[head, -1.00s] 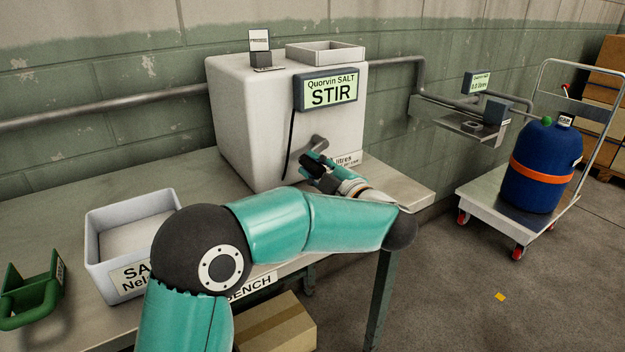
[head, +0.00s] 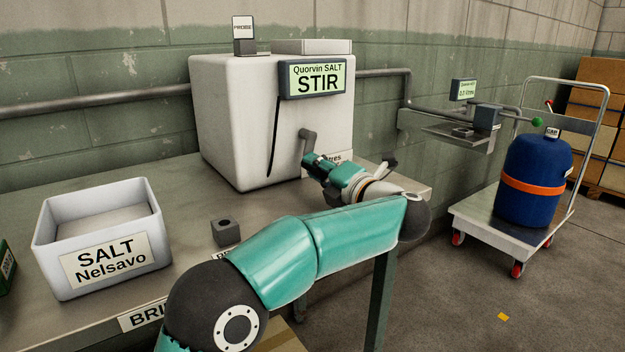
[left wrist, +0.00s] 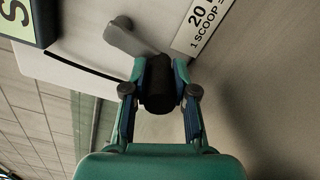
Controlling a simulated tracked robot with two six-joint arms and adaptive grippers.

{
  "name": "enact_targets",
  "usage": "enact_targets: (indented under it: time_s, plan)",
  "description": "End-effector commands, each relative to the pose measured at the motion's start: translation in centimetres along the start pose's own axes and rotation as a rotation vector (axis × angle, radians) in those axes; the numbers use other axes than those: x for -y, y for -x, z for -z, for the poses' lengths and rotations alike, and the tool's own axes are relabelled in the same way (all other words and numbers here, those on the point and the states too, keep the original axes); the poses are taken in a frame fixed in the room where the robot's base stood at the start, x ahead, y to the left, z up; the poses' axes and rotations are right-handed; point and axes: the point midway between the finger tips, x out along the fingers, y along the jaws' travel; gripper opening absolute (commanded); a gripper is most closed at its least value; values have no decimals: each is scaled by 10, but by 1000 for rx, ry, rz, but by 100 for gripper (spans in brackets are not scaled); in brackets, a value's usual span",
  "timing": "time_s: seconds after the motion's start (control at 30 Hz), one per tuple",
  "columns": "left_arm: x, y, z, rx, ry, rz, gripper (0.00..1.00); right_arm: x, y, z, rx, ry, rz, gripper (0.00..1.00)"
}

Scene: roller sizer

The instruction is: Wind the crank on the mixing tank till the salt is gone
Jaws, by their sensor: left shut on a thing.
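The mixing tank (head: 235,125) is a pale box on the bench. Its screen (head: 317,78) reads "Quorvin SALT STIR". A dark slot runs down its front, and no salt shows through it clearly. The grey crank (head: 308,140) is low on the front, right of the slot, its arm hanging nearly straight down. My left gripper (head: 312,161) is shut on the crank's handle. In the left wrist view the black handle (left wrist: 160,84) sits between its fingers, with the grey crank arm (left wrist: 130,40) beyond. My right gripper is out of view.
A white tub (head: 150,215) labelled "SALT Nelsavo" and a small dark holed block (head: 226,231) are on the bench (head: 185,185). A probe stand (head: 243,40) and shallow tray (head: 312,46) top the tank. A blue drum (head: 533,170) stands on a trolley (head: 480,215) at right.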

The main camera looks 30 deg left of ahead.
Motion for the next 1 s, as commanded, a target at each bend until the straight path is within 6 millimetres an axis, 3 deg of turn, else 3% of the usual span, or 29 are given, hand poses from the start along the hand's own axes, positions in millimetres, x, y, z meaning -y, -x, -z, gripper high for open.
enact_targets:
  time_s: [0.03,0.4,0.9,0.93,1.0]
  plan:
    - [10,1,1,-8,27,9,0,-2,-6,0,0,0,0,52]
    - [12,1,-8,-7,186,10,0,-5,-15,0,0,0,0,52]
    - [12,2,-10,-5,204,11,0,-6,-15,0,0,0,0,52]
    - [12,2,-10,-5,204,11,30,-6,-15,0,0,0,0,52]
    - [12,2,-10,-6,204,11,42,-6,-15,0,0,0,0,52]
